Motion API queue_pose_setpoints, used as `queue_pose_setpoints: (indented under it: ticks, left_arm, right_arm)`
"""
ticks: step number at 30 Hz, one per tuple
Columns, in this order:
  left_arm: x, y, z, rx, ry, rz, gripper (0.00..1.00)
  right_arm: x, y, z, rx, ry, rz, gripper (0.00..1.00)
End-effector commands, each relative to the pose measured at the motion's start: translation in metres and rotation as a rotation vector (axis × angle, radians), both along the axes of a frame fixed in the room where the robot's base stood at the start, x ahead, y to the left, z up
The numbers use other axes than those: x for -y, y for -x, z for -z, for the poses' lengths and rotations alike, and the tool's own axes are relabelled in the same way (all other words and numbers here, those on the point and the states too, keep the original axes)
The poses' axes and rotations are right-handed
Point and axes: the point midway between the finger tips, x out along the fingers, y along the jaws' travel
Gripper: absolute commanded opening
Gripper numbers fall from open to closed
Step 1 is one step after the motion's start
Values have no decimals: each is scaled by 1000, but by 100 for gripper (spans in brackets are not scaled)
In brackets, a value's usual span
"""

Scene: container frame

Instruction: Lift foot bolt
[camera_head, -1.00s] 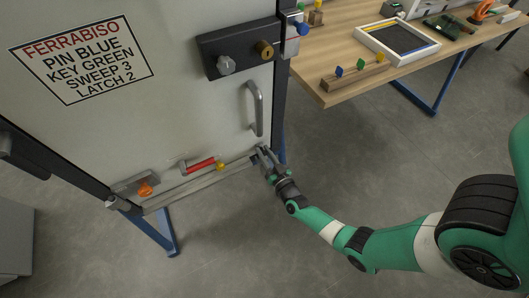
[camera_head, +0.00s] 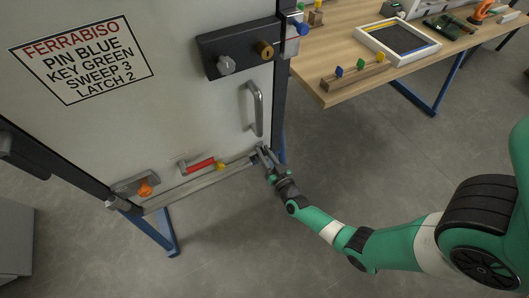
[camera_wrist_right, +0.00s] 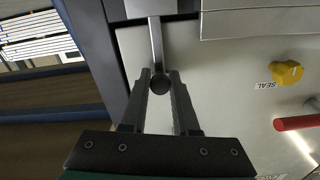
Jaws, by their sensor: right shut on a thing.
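The foot bolt (camera_wrist_right: 157,45) is a grey metal rod with a dark round knob at its end, at the door's lower right corner in the head view. My right gripper (camera_head: 264,155) reaches that corner from the lower right. In the right wrist view the two fingers of my right gripper (camera_wrist_right: 160,82) stand on either side of the dark knob and are shut on it. The bolt itself is mostly hidden by the fingers in the head view. My left gripper is not in view.
The white door (camera_head: 150,110) carries a pull handle (camera_head: 257,108), a red lever (camera_head: 200,164), a yellow SEAL knob (camera_wrist_right: 287,73) and an orange knob (camera_head: 146,189). A lock box (camera_head: 232,48) sits higher up. A wooden table (camera_head: 340,95) stands at right. The floor below is clear.

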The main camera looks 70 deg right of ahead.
Motion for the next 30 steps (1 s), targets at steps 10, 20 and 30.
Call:
queue_pose_setpoints:
  ticks: [10, 20, 30]
  left_arm:
    - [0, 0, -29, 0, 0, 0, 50]
    - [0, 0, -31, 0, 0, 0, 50]
    - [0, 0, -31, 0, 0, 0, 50]
  right_arm:
    - [0, 0, -29, 2, 1, 0, 0]
    - [1, -1, -34, 8, 6, 1, 0]
    - [0, 0, -32, 3, 2, 1, 59]
